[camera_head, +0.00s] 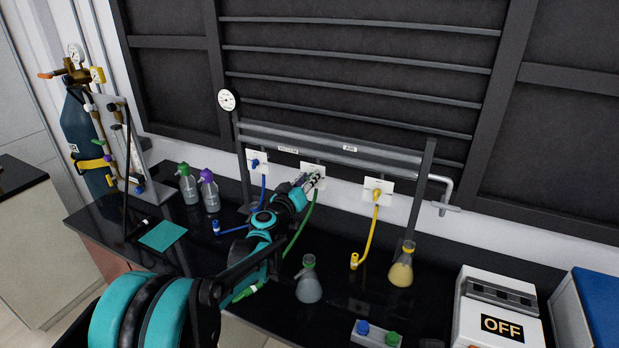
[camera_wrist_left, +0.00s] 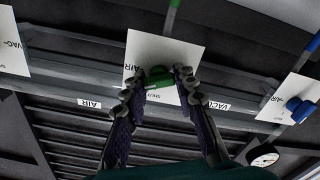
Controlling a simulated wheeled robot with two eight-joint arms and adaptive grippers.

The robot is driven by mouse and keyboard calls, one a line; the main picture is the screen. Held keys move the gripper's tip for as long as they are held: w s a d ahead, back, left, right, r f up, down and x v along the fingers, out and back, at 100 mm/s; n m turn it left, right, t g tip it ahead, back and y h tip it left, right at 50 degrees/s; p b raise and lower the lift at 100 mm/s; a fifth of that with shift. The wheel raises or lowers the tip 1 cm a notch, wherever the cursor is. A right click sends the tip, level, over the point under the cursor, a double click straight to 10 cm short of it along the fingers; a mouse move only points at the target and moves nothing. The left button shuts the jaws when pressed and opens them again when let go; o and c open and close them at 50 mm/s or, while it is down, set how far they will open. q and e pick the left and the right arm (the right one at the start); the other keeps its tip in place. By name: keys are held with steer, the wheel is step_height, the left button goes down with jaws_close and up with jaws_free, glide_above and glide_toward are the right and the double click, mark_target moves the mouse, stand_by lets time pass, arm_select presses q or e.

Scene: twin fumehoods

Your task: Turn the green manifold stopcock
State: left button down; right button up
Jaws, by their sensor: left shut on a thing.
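The green stopcock (camera_wrist_left: 159,76) sits on a white plate (camera_wrist_left: 182,54) on the manifold rail, with a green hose (camera_wrist_left: 171,20) running from it. In the head view, my left arm reaches in from the left to the middle plate (camera_head: 307,166), and its gripper (camera_head: 313,180) covers the green stopcock. In the left wrist view, which looks upside down, the two fingers of my left gripper (camera_wrist_left: 160,82) stand on either side of the green handle and are shut on it. My right gripper is in neither view.
A blue stopcock (camera_head: 255,162) is left of it and a yellow stopcock (camera_head: 377,193) right, both with hoses. A grey flask (camera_head: 309,284) and a yellow flask (camera_head: 401,270) stand on the black bench below. A pressure gauge (camera_head: 227,100) is at the rail's left end.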

arm_select(q)
steer(key=n, duration=0.6)
steer(key=shift+a+f, duration=0.1)
steer(key=n, duration=0.6)
steer(key=shift+f+n, duration=0.1)
steer(key=shift+n, duration=0.2)
stand_by(0.3)
steer(key=c, duration=1.2)
jaws_free()
steer(key=v, duration=1.2)
